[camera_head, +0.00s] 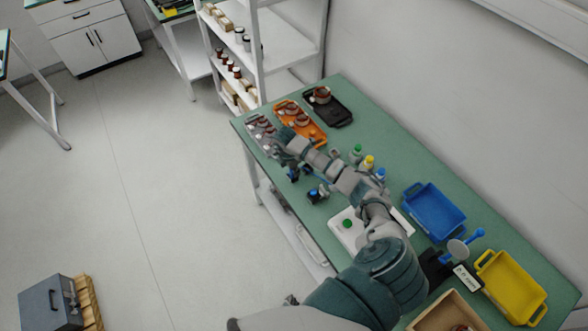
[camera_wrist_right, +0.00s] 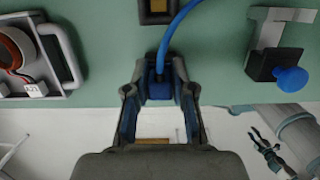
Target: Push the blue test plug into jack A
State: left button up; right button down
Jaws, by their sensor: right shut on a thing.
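My right gripper (camera_wrist_right: 158,92) is shut on the blue test plug (camera_wrist_right: 158,84); in the right wrist view the plug sits between the two fingertips. A blue cord (camera_wrist_right: 172,32) curves up from the plug and out at the top of the picture. In the head view my right arm reaches across the green table to its far left end, and the gripper (camera_head: 284,146) is small there, near the trays. The plug cannot be made out there. No marking for jack A is legible, so I cannot tell which part is that jack.
A clamp with a blue knob (camera_wrist_right: 290,79) stands near the table edge, right of the plug. A grey tray (camera_wrist_right: 62,62) with a copper-wound part is at left. A dark block with a yellow square (camera_wrist_right: 157,8) lies beyond. Blue (camera_head: 434,211) and yellow (camera_head: 512,288) bins stand on the table.

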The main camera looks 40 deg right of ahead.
jog(key=c, duration=0.9)
grip_release()
notch_tip(320, 180, up, 12)
jog(key=a, duration=0.2)
jog(key=shift+w+f, duration=0.15)
